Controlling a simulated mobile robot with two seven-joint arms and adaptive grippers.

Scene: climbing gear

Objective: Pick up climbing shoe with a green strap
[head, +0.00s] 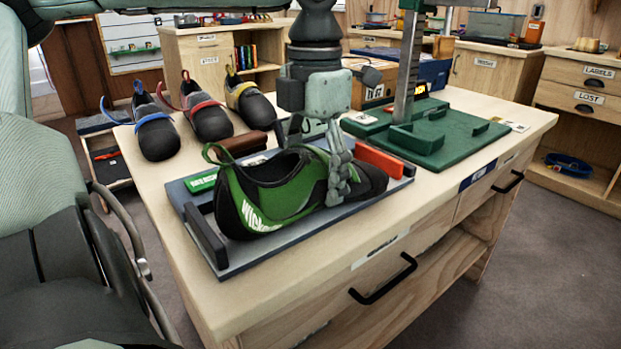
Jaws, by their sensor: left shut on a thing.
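The climbing shoe with the green strap (275,188) is green and black with white lettering on its side. It lies on a grey tray (240,262) near the front of the wooden table, its toe pointing right. My left gripper (340,180) comes down from above, with its fingers around the front part of the shoe, shut on it. The finger on the far side is partly hidden by the shoe. I cannot see a clear gap between shoe and tray. My right gripper is not in view.
Three other shoes, with blue (155,135), red (208,115) and yellow (250,103) straps, stand at the table's back left. An orange-red block (379,159) lies at the tray's right. A green stand (440,140) with a metal post is farther right. The table's front right is clear.

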